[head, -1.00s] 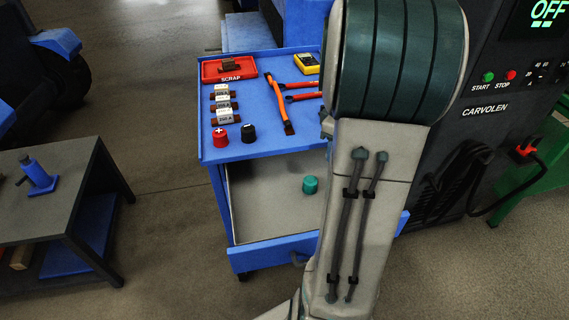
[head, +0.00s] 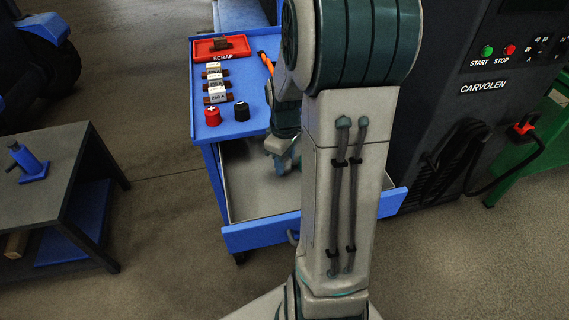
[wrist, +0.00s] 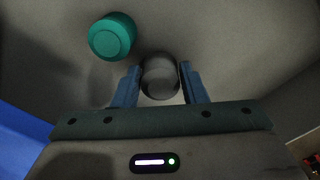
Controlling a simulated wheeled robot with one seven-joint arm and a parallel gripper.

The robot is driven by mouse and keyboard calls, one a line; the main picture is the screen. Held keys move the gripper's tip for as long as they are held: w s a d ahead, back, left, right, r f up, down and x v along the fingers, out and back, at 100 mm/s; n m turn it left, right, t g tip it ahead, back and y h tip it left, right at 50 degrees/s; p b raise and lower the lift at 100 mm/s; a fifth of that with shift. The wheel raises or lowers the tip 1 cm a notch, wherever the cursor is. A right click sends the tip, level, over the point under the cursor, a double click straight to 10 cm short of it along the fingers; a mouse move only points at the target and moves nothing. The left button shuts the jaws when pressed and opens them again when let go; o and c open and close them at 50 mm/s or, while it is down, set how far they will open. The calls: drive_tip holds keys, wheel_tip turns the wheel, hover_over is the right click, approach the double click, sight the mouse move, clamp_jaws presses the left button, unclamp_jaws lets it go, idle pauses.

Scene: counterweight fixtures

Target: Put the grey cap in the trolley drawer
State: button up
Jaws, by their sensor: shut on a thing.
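The trolley drawer (head: 250,190) stands open below the blue trolley top. My gripper (head: 283,160) is down inside it, partly hidden behind my arm in the head view. In the wrist view my gripper (wrist: 160,88) is shut on the round grey cap (wrist: 160,76), which sits between the two blue fingers. Drawer floor (wrist: 225,45) lies beyond it; I cannot tell whether the cap touches the floor. The grey cap cannot be made out in the head view.
A teal cap (wrist: 112,37) lies in the drawer, left of the grey cap. On the trolley top are a red cap (head: 212,114), a black cap (head: 241,111), several fuses (head: 215,83) and a red scrap tray (head: 236,52). A dark cabinet (head: 455,120) stands to the right.

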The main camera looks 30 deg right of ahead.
drive_tip(key=shift+f, duration=0.45)
drive_tip(key=shift+f, duration=0.2)
drive_tip(key=o, duration=0.7)
drive_tip(key=shift+r, duration=0.1)
wheel_tip(320, 180, up, 12)
drive_tip(key=p, duration=0.3)
drive_tip(key=s+a+r+m+t, duration=0.1)
drive_tip(key=s+a+m, duration=0.4)
drive_tip(key=s+a, duration=0.6)
drive_tip(key=a+t, duration=0.1)
drive_tip(key=a, duration=0.1)
drive_tip(key=shift+s+a+r+m, duration=0.2)
drive_tip(key=shift+s+a+m, duration=0.1)
drive_tip(key=shift+m, duration=0.1)
